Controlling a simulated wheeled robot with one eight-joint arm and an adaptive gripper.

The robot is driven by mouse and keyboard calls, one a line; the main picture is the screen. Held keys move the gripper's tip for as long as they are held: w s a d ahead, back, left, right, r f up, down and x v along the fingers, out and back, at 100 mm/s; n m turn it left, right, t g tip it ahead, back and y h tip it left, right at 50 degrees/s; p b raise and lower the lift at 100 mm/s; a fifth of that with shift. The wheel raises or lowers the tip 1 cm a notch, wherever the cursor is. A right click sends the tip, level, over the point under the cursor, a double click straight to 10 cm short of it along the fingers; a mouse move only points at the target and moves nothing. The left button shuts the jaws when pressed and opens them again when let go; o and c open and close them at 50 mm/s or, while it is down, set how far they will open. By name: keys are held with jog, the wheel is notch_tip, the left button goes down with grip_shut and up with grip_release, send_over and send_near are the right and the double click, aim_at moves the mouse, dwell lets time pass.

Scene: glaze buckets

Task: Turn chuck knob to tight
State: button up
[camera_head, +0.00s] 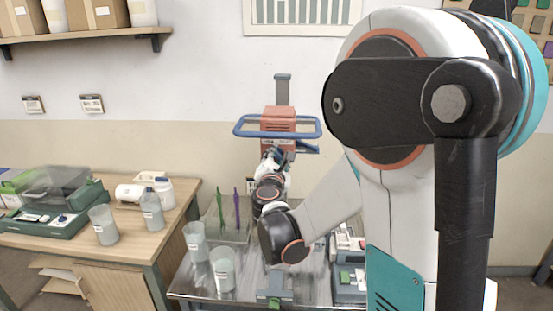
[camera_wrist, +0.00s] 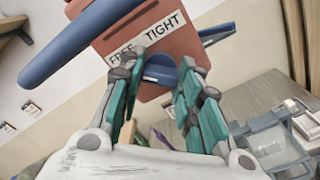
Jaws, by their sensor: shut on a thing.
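The mixer head (camera_head: 280,117) is an orange-red block on a grey column, with a blue bar around it. In the wrist view its orange face (camera_wrist: 150,32) shows tilted, with a white label that reads FREE on the left and TIGHT on the right. The blue chuck knob (camera_wrist: 160,74) sits below the label. My gripper (camera_wrist: 163,66) has its teal and grey fingers on both sides of the knob and is shut on it. The knob's pointer is hidden or too small to read. In the head view my gripper (camera_head: 278,157) is just below the mixer head, and the knob is hidden.
The blue bar (camera_head: 275,133) juts out close around my gripper. Below, the metal table holds grey cups (camera_head: 222,268), a clear bin with green and purple sticks (camera_head: 232,220) and a grey-white device (camera_head: 347,265). A wooden bench (camera_head: 150,235) stands at left.

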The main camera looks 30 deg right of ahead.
jog(key=shift+m, duration=0.3)
jog(key=m+b, duration=0.1)
jog(key=m, duration=0.7)
jog(key=shift+m, duration=0.4)
jog(key=m+b, duration=0.1)
jog(key=m, duration=0.3)
jog(key=shift+m, duration=2.2)
jog(key=o, duration=1)
jog(key=shift+o, duration=0.2)
jog(key=shift+s+a, duration=0.1)
jog(key=v, duration=1.2)
